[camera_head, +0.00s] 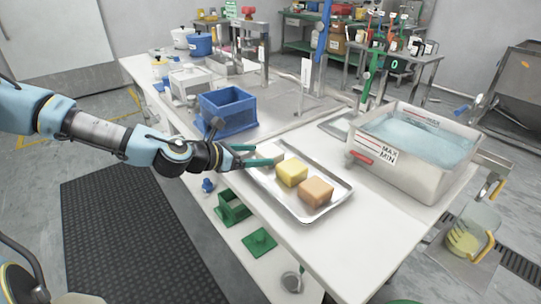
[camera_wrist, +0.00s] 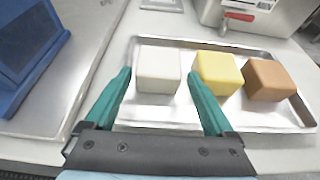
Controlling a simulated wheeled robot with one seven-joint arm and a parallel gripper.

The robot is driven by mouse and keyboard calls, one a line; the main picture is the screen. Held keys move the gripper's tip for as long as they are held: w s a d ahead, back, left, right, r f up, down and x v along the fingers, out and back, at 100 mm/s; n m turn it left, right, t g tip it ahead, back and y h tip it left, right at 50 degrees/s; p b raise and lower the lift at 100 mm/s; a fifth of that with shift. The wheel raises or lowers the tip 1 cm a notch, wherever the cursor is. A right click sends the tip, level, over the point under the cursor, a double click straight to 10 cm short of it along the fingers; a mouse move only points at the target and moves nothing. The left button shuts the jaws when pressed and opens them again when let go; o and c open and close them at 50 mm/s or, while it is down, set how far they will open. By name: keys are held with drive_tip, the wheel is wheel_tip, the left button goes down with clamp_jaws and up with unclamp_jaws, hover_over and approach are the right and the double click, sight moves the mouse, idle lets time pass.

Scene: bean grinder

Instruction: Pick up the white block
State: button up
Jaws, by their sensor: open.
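The white block (camera_wrist: 158,69) sits at the left end of a metal tray (camera_wrist: 158,116), beside a yellow block (camera_wrist: 218,72) and a brown block (camera_wrist: 268,79). My gripper (camera_wrist: 160,80) is open, with its green fingers apart and the white block between them in the wrist view. I cannot tell whether the fingers touch it. In the head view my gripper (camera_head: 255,155) reaches over the left side of the tray, and the white block (camera_head: 271,152) is partly hidden by the fingers. The yellow block (camera_head: 292,172) and brown block (camera_head: 316,191) are in plain view.
A blue bin (camera_head: 228,110) stands left of the tray on the white table (camera_head: 350,240). A large basin of water (camera_head: 415,150) with a red handle stands to the right. Green parts (camera_head: 259,241) lie on a lower shelf. The table's front right is clear.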

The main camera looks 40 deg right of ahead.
sight(270, 155)
drive_tip(key=shift+p+x, duration=0.85)
drive_tip(key=shift+x, duration=2)
drive_tip(key=shift+w+a+f, duration=0.1)
drive_tip(key=shift+f, duration=0.1)
drive_tip(key=c, duration=1.2)
